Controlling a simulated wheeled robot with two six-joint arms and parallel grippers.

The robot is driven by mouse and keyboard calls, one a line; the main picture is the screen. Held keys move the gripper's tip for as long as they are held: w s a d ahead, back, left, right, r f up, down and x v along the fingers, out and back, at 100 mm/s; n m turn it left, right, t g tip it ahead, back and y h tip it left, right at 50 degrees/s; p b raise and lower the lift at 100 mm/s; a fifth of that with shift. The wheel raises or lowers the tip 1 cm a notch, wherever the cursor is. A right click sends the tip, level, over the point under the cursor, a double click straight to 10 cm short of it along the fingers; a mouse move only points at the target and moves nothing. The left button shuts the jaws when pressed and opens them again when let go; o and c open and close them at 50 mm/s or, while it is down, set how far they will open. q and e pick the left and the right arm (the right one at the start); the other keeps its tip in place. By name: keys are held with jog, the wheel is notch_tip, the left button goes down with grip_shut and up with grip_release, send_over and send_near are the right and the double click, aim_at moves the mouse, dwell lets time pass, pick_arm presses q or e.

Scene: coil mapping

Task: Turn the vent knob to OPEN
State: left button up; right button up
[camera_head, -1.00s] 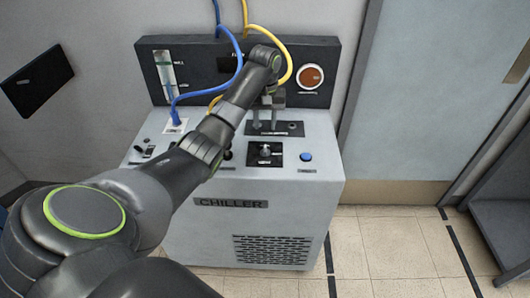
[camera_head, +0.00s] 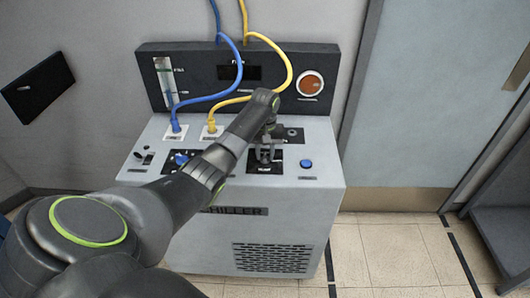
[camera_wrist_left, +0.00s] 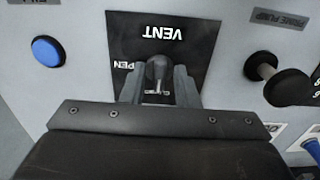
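The vent knob (camera_wrist_left: 157,68) is a dark, rounded knob on a black plate (camera_wrist_left: 190,50) marked VENT in the left wrist view. A partly covered word ending in PEN is left of the knob, and small lettering below it is partly hidden. My left gripper (camera_wrist_left: 157,88) has one finger on each side of the knob, with narrow gaps visible; firm contact cannot be made out. In the head view my left gripper (camera_head: 266,151) is over the vent plate (camera_head: 265,168) and largely hides the knob. My right gripper is not in view.
A blue button (camera_head: 306,163) is right of the vent plate. A blue knob (camera_head: 181,158) is to its left. Blue (camera_head: 200,97) and yellow (camera_head: 250,96) hoses rise behind my arm. The wrist view shows a black PRIME PUMP knob (camera_wrist_left: 290,86).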

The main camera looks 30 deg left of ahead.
pick_arm(q)
grip_shut()
jog(key=m+p, duration=0.2)
jog(key=p, duration=0.1)
jog(key=shift+r+m, duration=0.3)
jog(key=shift+m, duration=0.1)
jog(key=shift+a+m+p, duration=0.1)
jog(key=shift+m+p, duration=0.8)
jog(key=m+p, duration=0.1)
jog(key=m, duration=0.1)
jog(key=shift+f+m, duration=0.1)
jog(key=shift+m, duration=0.3)
jog(key=m+p, duration=0.1)
jog(key=m, duration=0.1)
jog(key=shift+a+m, duration=0.1)
jog(key=shift+m, duration=0.2)
jog(key=m+p, duration=0.1)
jog(key=m, duration=0.1)
jog(key=shift+w+f+m, duration=0.1)
jog(key=shift+m, duration=0.3)
jog(key=m, duration=0.4)
jog(key=shift+w+a+m+p, duration=0.1)
jog(key=shift+m+p, duration=0.2)
jog(key=shift+m, duration=0.4)
